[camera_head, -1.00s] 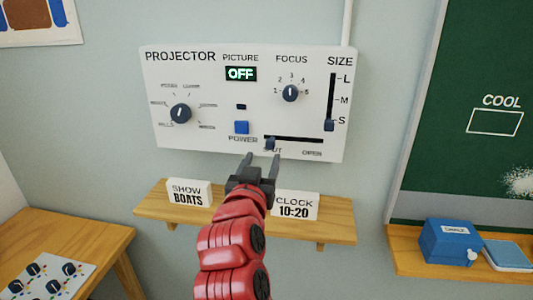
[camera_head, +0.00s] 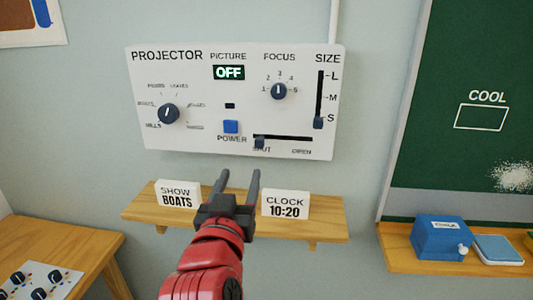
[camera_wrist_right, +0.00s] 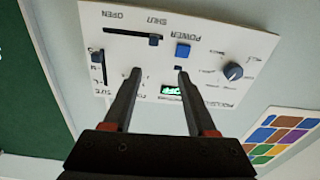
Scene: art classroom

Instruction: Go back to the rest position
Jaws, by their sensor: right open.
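My right gripper (camera_head: 241,181) is open and empty in the head view, in front of the wooden shelf and below the projector panel (camera_head: 185,90). It also shows in the right wrist view (camera_wrist_right: 157,75), its two fingers apart with the panel (camera_wrist_right: 262,45) upside down beyond them. The panel's display (camera_head: 228,72) reads OFF. The blue power button (camera_head: 231,126) is above the gripper, and the slider (camera_head: 259,142) is at the SHUT end. The picture dial (camera_head: 168,113), focus dial (camera_head: 279,91) and size slider (camera_head: 318,122) show clearly. My left gripper is not in view.
A chalkboard (camera_head: 475,60) with a ledge and blue box (camera_head: 440,238) is at right. A wooden table (camera_head: 75,250) is at left.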

